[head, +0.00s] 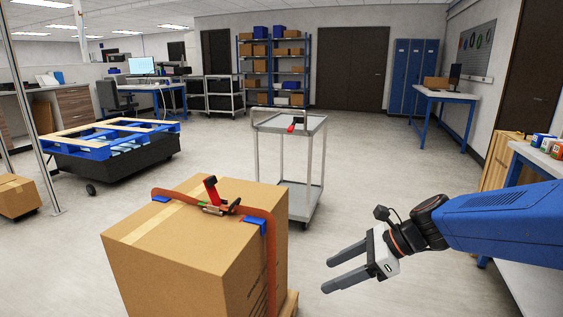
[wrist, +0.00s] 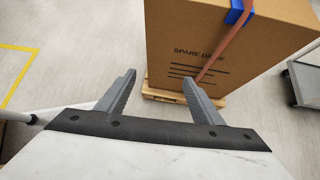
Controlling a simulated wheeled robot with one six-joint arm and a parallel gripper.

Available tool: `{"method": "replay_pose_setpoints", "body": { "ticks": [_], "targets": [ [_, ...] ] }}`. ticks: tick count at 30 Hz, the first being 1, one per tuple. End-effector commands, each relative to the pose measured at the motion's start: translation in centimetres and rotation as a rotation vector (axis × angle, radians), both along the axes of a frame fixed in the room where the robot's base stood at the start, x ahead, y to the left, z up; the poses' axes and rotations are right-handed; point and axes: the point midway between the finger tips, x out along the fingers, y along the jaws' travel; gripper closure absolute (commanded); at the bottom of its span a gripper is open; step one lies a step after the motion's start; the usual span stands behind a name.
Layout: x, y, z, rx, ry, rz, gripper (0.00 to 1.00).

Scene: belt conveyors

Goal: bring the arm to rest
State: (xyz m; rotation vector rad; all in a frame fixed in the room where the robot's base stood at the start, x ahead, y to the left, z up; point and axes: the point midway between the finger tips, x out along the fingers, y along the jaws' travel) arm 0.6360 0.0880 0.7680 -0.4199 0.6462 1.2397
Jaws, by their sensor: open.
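My gripper (head: 345,267) is open and empty at the lower right of the head view, on my blue arm. It hangs in free air to the right of a large cardboard box (head: 160,262), apart from it. In the wrist view its two fingers (wrist: 155,92) are spread, with nothing between them but floor and the lower part of the box (wrist: 215,40) beyond. An orange strap (head: 269,262) with a red-handled ratchet (head: 213,195) runs over the box, with blue corner guards at its edges.
The box stands on a wooden pallet (wrist: 165,95). A grey cart (head: 290,124) with a red-handled item on top stands behind. A white-topped bench (head: 535,285) is at the right, under my arm. A black cart with blue pallets (head: 110,140) is at the left. Open floor lies between.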

Motion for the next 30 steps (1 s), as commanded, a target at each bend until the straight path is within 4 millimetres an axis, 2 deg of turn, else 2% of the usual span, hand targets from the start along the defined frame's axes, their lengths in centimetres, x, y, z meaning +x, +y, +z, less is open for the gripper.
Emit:
{"method": "replay_pose_setpoints", "body": {
  "ticks": [1,6,15,21,24,30],
  "targets": [
    [-1.6,-0.5,0.0,-0.071,-0.084,0.085,0.39],
    [-5.9,-3.1,-0.9,-0.323,-0.35,0.401,0.39],
    [-11.5,-9.5,-1.5,-0.766,-0.726,1.013,0.39],
    [-13.7,-13.6,-1.1,-1.01,-0.864,1.389,0.39],
    [-14.2,-14.8,-0.8,-1.084,-0.892,1.514,0.39],
    [-14.6,-15.8,-0.6,-1.136,-0.907,1.611,0.39]
  ]
}}
